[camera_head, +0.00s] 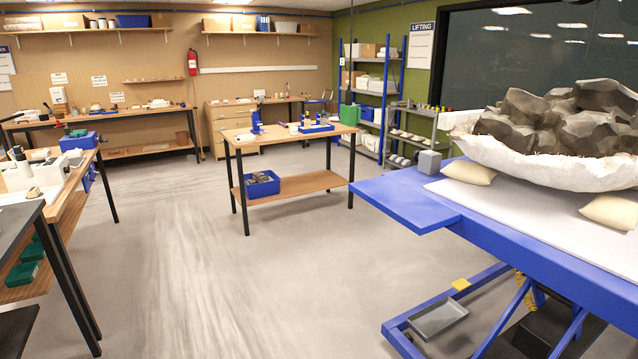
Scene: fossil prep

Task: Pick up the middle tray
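I cannot tell which tray is the middle one. A shallow blue tray (318,129) with small bottles lies on top of the wooden table in the middle of the room. A deeper blue bin (262,191) with grey pieces in it stands on that table's lower shelf. A grey metal tray (438,318) sits low under the blue lift table at the right. Green trays (22,274) sit on a low shelf at the far left. Neither of my grippers shows in the view.
The blue lift table (408,201) carries a large jacketed fossil (565,160) and cushions at the right. The middle wooden table (268,140) stands on black legs. Benches line the left and back.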

